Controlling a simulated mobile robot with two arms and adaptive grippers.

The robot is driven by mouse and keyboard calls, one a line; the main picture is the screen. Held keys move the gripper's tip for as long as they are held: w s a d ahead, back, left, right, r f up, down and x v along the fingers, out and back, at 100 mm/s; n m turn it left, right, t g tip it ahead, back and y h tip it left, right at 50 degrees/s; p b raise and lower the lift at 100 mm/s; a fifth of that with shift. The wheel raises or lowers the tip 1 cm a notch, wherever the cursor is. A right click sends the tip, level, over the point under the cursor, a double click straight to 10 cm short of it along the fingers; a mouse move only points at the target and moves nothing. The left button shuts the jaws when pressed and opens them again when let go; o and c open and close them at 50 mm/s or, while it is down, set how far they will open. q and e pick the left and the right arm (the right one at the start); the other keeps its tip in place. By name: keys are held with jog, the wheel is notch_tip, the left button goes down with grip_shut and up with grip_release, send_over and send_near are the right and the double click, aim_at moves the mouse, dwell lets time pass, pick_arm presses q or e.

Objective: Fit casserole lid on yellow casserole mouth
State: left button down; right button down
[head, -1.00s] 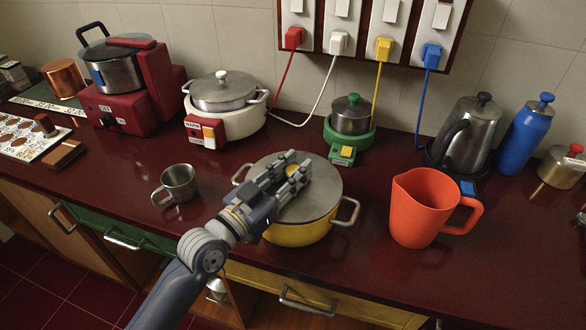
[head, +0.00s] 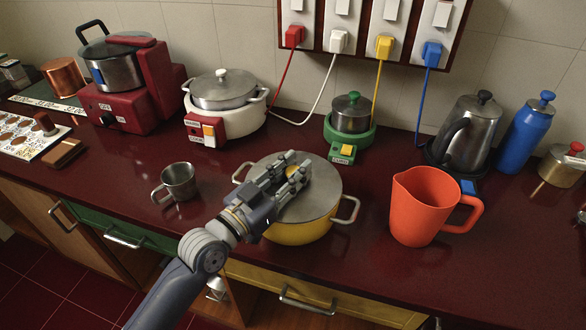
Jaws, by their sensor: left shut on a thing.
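The yellow casserole (head: 300,233) stands on the dark red counter in the middle of the head view, with a metal loop handle on each side. The flat grey casserole lid (head: 320,194) lies over its mouth and looks level, covering it. Whether the rim is fully seated all round cannot be told, as my arm hides the front left part. My left gripper (head: 294,174) is over the lid, shut on its knob, which is mostly hidden between the fingers. My right gripper is not in view.
An orange jug (head: 424,206) stands close on the right and a metal cup (head: 179,182) on the left. Behind are a white cooker (head: 240,121), a green cooker (head: 350,140) and a kettle (head: 468,135). The counter's front edge is near the casserole.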

pick_arm(q)
jog(key=shift+f, duration=0.2)
dwell(0.4)
jog(key=c, duration=1.2)
grip_release()
jog(key=shift+f, duration=0.1)
jog(key=v, duration=1.2)
